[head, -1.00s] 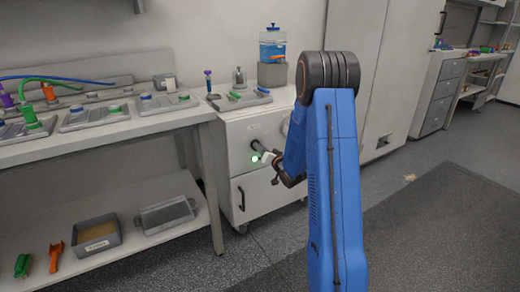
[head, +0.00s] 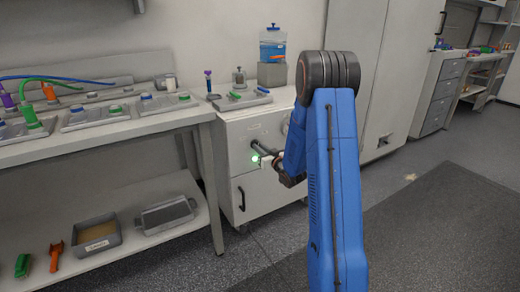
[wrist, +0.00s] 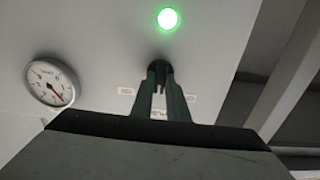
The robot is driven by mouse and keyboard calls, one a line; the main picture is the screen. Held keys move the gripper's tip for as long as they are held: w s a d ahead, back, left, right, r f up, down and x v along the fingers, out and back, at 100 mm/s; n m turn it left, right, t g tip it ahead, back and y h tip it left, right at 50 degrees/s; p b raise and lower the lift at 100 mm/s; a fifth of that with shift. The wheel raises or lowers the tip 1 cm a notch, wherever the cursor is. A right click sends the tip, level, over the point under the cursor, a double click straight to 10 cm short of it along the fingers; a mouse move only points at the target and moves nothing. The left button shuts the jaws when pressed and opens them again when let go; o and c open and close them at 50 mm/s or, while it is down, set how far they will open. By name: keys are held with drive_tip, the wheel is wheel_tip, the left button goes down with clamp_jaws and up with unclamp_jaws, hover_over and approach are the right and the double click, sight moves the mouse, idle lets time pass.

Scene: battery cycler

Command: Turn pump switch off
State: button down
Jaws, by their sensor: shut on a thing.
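The pump switch (wrist: 160,65) is a small dark knob on the pale cabinet front, mostly hidden by my fingertips in the wrist view. My gripper (wrist: 160,84) is shut on it, with both fingers close together around the knob. In the head view my gripper (head: 262,151) reaches the front of the white cabinet (head: 258,198). A round green light (wrist: 168,18) is lit near the switch, and it also shows in the head view (head: 255,158). Small label marks (wrist: 127,90) sit around the switch, too blurred to read.
A round gauge (wrist: 52,82) with a red needle is beside the switch. A workbench (head: 140,131) with trays stands to the left. A blue-liquid bottle (head: 272,45) and a tray (head: 240,102) stand on the cabinet. Open floor lies to the right.

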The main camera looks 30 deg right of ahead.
drive_tip(key=n, duration=0.6)
drive_tip(key=shift+a, duration=0.1)
idle(0.5)
drive_tip(key=c, duration=1.7)
unclamp_jaws()
drive_tip(key=s, duration=1.7)
drive_tip(key=shift+s+d, duration=0.2)
drive_tip(key=shift+d, duration=0.1)
